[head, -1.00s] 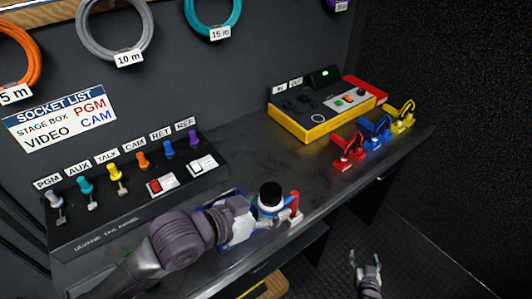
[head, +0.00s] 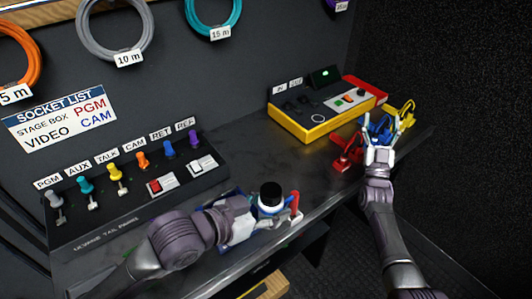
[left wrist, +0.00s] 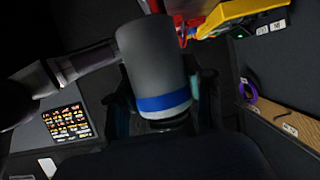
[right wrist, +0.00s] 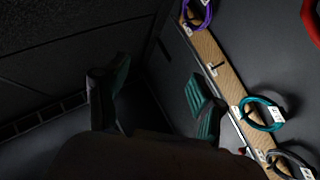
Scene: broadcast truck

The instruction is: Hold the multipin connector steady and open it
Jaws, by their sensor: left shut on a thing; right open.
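The multipin connector (head: 271,196), a cylinder with a black top, stands at the front edge of the counter. In the left wrist view (left wrist: 152,55) it is a grey cylinder with a blue band. My left gripper (head: 243,222) is shut on it from the left; the fingers partly hide its lower part. A red upright lever (head: 295,203) with a whitish foot is just to its right. My right gripper (head: 382,122) is open, away to the right, over or in front of the blue clamp-like piece (head: 380,131); contact cannot be told. In the right wrist view its fingers (right wrist: 155,95) are apart with nothing between them.
A red clamp-like piece (head: 347,153) and a yellow one (head: 405,112) flank the blue one. A yellow-and-red control box (head: 310,125) stands behind. A tail panel (head: 140,195) with coloured plugs lies at left. The counter middle (head: 250,150) is clear.

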